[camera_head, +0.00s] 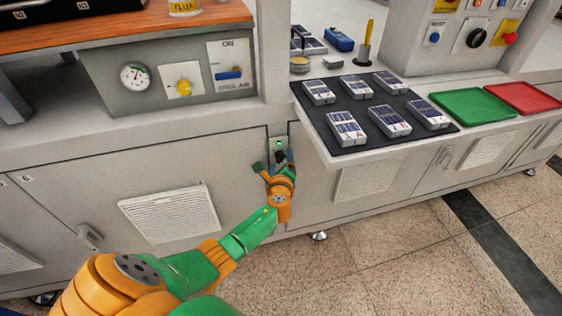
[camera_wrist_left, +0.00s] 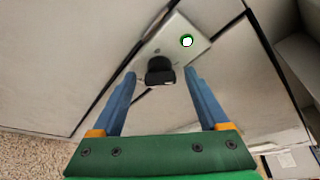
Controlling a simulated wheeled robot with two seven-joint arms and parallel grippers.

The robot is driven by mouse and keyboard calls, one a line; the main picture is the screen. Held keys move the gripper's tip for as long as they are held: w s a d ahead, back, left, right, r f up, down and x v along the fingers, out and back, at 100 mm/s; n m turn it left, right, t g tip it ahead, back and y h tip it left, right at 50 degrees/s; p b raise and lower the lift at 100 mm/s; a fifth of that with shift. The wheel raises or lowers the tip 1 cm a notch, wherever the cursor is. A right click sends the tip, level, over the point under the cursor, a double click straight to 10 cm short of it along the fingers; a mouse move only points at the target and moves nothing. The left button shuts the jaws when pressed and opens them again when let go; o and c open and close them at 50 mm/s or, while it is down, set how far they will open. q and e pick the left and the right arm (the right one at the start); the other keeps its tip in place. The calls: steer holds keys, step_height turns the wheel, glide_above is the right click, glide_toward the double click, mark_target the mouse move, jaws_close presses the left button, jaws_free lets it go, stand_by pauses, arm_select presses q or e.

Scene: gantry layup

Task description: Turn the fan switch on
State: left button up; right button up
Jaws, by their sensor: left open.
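The fan switch is a small grey plate (camera_head: 279,143) on the front of the cabinet, below the counter edge. It has a lit green lamp (camera_wrist_left: 186,41) and a black knob (camera_wrist_left: 160,66). My left gripper (camera_head: 275,163) is at the lower part of the plate and hides much of the knob in the head view. In the left wrist view, its two blue fingers are apart, with the black knob between their tips. Gaps show on both sides, and I cannot tell whether the tips reach past the knob. My right gripper is not in view.
A panel with a gauge (camera_head: 135,77), a yellow knob (camera_head: 184,87) and a blue switch (camera_head: 229,74) sits above left. A black mat (camera_head: 357,95) with several solar modules, a green tray (camera_head: 472,106) and a red tray (camera_head: 527,97) lie on the counter.

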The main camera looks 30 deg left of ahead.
arm_select(q)
steer(key=shift+s+d+r+p, duration=0.2)
steer(key=shift+s+p, duration=0.1)
steer(key=p+v, duration=0.2)
steer(key=v, duration=0.4)
steer(key=shift+s+d+f, duration=0.1)
steer(key=shift+s+d, duration=0.05)
steer(key=s+d+f+n+g+h+p, duration=0.1)
steer(key=s+d+f+n+g+h, duration=0.15)
steer(key=s+f, duration=0.5)
steer(key=s+d+f+n+g+h+p, duration=0.1)
steer(key=s+f+n+g+h, duration=0.3)
steer(key=f, duration=0.6)
steer(key=s+d+f+n+g, duration=0.1)
steer(key=s+d+f+n, duration=0.1)
steer(key=s, duration=0.7)
steer(key=s+d+f+n+g+h+p, duration=0.1)
steer(key=s+f+n, duration=0.3)
steer(key=s, duration=0.5)
steer(key=s+d+f+n+g, duration=0.3)
steer(key=s+n, duration=0.2)
steer(key=s, duration=0.4)
steer(key=shift+s+d+f+p, duration=0.3)
steer(key=shift+d+p, duration=0.05)
steer(key=shift+d, duration=0.05)
